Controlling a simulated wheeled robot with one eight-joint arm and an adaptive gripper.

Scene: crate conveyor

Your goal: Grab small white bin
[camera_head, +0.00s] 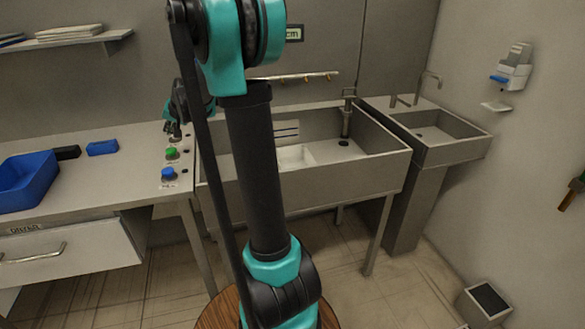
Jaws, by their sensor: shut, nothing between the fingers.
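A small white bin (294,157) appears to sit inside the large sink, just right of my arm. Its left part is hidden behind my arm, so its full shape cannot be told. My gripper (175,133) shows small at the left of my arm, above the right end of the counter near the buttons. It is shut and empty, well to the left of the white bin and apart from it.
The large sink (355,185) has a raised front wall and a tap (347,117). A smaller sink (455,152) adjoins it. On the counter (95,190) are a blue crate (25,182), a blue block (102,148), a green button (171,153) and a blue button (168,174).

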